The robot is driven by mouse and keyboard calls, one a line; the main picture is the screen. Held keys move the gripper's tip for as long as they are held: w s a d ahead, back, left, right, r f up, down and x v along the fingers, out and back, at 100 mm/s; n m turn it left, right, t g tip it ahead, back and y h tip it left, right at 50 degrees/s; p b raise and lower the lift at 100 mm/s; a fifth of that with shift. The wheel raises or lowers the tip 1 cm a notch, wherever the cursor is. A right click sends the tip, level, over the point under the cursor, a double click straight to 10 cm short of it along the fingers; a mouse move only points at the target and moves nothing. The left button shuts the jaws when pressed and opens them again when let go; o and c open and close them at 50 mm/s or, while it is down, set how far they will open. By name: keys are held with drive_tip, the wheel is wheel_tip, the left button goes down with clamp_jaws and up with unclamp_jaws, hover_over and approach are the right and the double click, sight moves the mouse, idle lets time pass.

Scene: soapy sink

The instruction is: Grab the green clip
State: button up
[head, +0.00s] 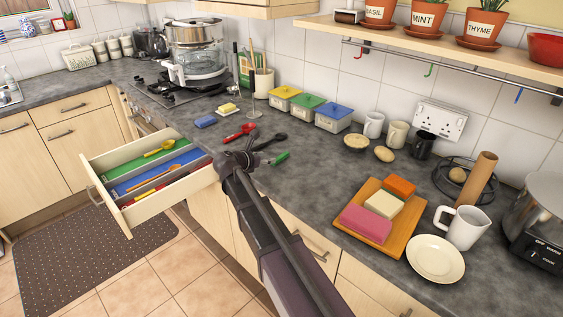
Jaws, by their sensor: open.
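A small green clip (281,158) lies on the grey worktop, just right of my gripper. My gripper (262,150) is open, low over the worktop near the front edge, with its dark fingers pointing toward the back right. The clip appears close to the fingertips. Whether they touch cannot be told from this view. Nothing is visibly held. Part of the gripper is hidden behind my own arm.
A red spoon (239,132) lies just behind my gripper. An open drawer (125,205) with coloured compartments is at the left. Lidded tubs (333,121) stand along the wall. A wooden board (402,240) with coloured blocks is at the right. Bare worktop lies between clip and board.

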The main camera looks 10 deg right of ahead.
sight(282, 155)
drive_tip(key=shift+b+x, duration=0.45)
drive_tip(key=shift+x, duration=1.35)
drive_tip(key=shift+b+x, duration=1.05)
drive_tip(key=shift+x, duration=1.5)
drive_tip(key=c, duration=0.8)
